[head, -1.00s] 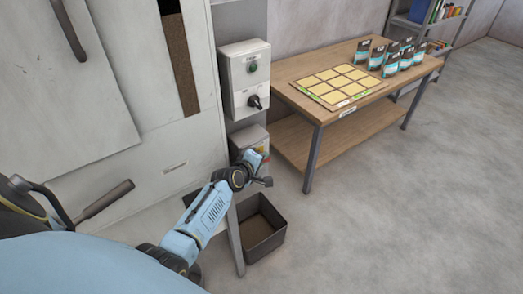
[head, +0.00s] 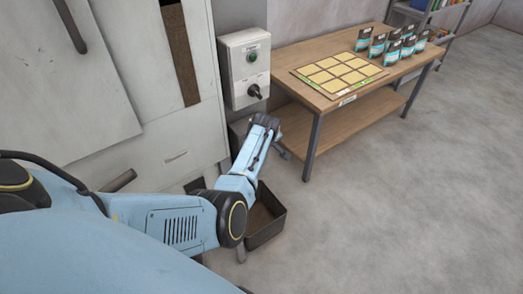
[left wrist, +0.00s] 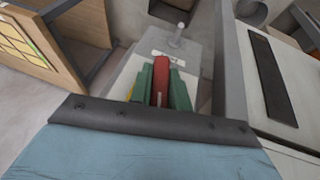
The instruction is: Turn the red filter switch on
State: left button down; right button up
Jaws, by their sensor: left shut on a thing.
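The red filter switch shows as a red handle (left wrist: 161,76) in the left wrist view, on a light grey box (left wrist: 131,72) with a bit of yellow beside it. My left gripper (left wrist: 163,90) has its green fingers on both sides of the red handle and is shut on it. In the head view my left arm reaches down past the upper control box, and my forearm and wrist hide the switch and fingertips. I cannot read the switch's position. My right gripper is not in view.
A control box (head: 242,82) with a green button and black knob hangs above my wrist. A dark bin (head: 268,232) stands on the floor below. A wooden table (head: 290,66) with a yellow-squared board (head: 338,73) and several pouches stands right. The floor at right is clear.

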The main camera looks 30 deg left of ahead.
pick_arm(q)
jog(key=shift+w+a+r+g+y+b, duration=0.25)
jog(key=shift+a+g+b, duration=0.2)
jog(key=shift+g, duration=0.45)
jog(key=shift+r+y, duration=0.15)
jog(key=shift+y, duration=0.1)
jog(key=c, duration=1.3)
grip_release()
jog(key=shift+s, duration=0.1)
jog(key=shift+d+f+m, duration=0.15)
jog(key=shift+f+m, duration=0.1)
jog(key=shift+m, duration=0.05)
jog(key=shift+d, duration=0.1)
jog(key=shift+s+d+r, duration=0.1)
jog(key=shift+r, duration=0.15)
jog(key=v, duration=1.2)
jog(key=shift+r, duration=0.5)
